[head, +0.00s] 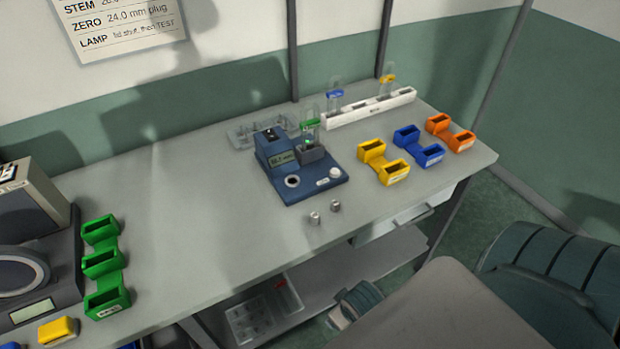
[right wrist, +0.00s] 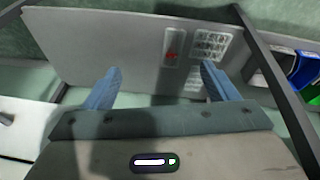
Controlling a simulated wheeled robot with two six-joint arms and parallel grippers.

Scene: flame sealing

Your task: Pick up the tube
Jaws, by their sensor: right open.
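Three clear tubes stand upright in the head view. The green-collared tube (head: 310,124) sits in the grey holder of the blue device (head: 318,187). The blue-collared tube (head: 335,97) and the yellow-collared tube (head: 387,82) stand in the white rack (head: 345,116) behind it. The task does not say which tube is meant. My right gripper (right wrist: 160,78) is open and empty in the right wrist view, its two blue fingers wide apart. No tube shows between them. My left gripper is not in view.
Yellow (head: 383,163), blue (head: 418,146) and orange (head: 450,133) holders stand right of the device. Green holders (head: 102,262) stand at the left. Two small metal plugs (head: 315,218) lie near the front edge. The table's middle left (head: 190,210) is clear.

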